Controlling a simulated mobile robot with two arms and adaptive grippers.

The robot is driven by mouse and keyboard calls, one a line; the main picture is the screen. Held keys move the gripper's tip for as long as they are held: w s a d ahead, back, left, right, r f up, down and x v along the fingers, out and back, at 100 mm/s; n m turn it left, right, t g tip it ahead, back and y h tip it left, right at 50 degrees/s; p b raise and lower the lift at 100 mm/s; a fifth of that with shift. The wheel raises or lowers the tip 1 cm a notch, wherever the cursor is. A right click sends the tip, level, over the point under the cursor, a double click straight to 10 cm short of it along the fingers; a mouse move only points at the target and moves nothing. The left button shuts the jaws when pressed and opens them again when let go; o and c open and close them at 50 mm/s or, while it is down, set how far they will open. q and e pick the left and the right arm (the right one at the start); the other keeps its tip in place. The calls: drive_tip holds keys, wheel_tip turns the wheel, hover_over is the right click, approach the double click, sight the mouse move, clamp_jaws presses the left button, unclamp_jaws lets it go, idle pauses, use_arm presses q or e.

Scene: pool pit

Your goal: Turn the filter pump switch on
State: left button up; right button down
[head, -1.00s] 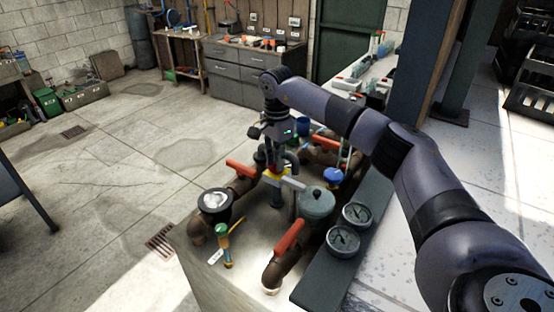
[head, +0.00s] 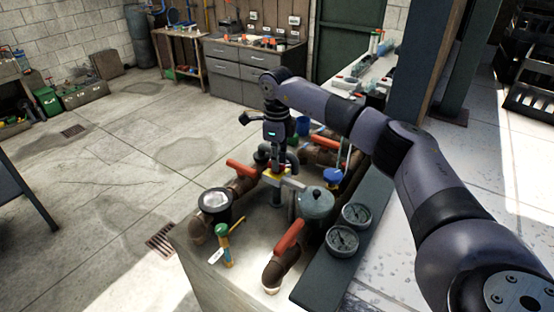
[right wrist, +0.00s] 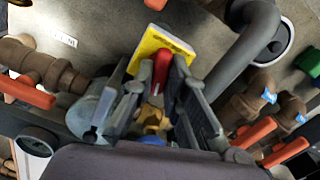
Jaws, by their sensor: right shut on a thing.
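The filter pump switch shows in the right wrist view as a small red lever (right wrist: 162,67) on a yellow plate (right wrist: 150,46). My right gripper (right wrist: 158,85) has its two dark fingers on either side of the red lever and is shut on it. In the head view my right gripper (head: 277,160) points down over the pipework, above the yellow plate (head: 275,176). The arm and fingers hide the lever there. My left gripper is out of view.
Brown pipes with red handles (head: 290,236) surround the switch. A grey lidded pot (head: 315,205), two round gauges (head: 342,240) and a green-handled tool (head: 222,232) are close by. The concrete floor to the left is open.

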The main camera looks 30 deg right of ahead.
drive_tip(key=shift+r+m, duration=0.1)
drive_tip(key=shift+m, duration=1.5)
drive_tip(key=c, duration=1.6)
unclamp_jaws()
wheel_tip(320, 180, up, 12)
